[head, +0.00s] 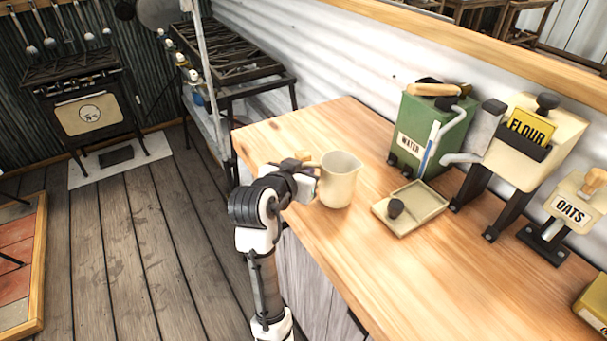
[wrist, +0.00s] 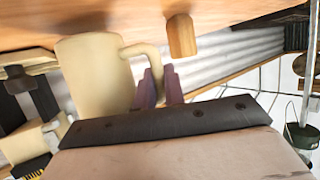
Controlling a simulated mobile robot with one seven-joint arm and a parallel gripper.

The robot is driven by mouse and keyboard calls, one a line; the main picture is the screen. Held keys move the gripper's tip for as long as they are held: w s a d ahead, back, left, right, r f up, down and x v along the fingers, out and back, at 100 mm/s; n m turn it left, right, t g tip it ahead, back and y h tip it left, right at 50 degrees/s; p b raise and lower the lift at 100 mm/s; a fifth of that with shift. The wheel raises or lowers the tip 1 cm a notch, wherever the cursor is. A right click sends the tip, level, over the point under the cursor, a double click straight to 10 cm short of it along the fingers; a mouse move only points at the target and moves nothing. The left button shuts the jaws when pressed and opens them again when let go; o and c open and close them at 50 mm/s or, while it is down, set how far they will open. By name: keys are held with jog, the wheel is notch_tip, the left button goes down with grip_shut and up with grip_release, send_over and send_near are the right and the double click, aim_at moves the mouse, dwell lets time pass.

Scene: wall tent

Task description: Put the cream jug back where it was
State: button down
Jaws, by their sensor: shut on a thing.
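The cream jug (head: 339,180) is upright at the wooden counter, near its front edge, in the head view. My gripper (head: 311,177) comes in from the left and is shut on the jug's handle. In the wrist view the jug (wrist: 95,72) fills the upper left, and its handle (wrist: 143,50) runs to the fingers of my gripper (wrist: 160,88). That view appears upside down. I cannot tell whether the jug's base touches the counter.
On the counter (head: 290,135), a shallow cream tray (head: 425,205) with a dark knob sits right of the jug. Beyond stand a green water container (head: 425,135), a flour dispenser (head: 530,140) and an oats dispenser (head: 570,212). A small wooden piece (wrist: 181,36) is close to the handle.

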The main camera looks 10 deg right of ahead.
jog(key=shift+f, duration=0.65)
jog(key=shift+f, duration=0.2)
jog(key=c, duration=1.5)
grip_release()
jog(key=shift+r, duration=0.1)
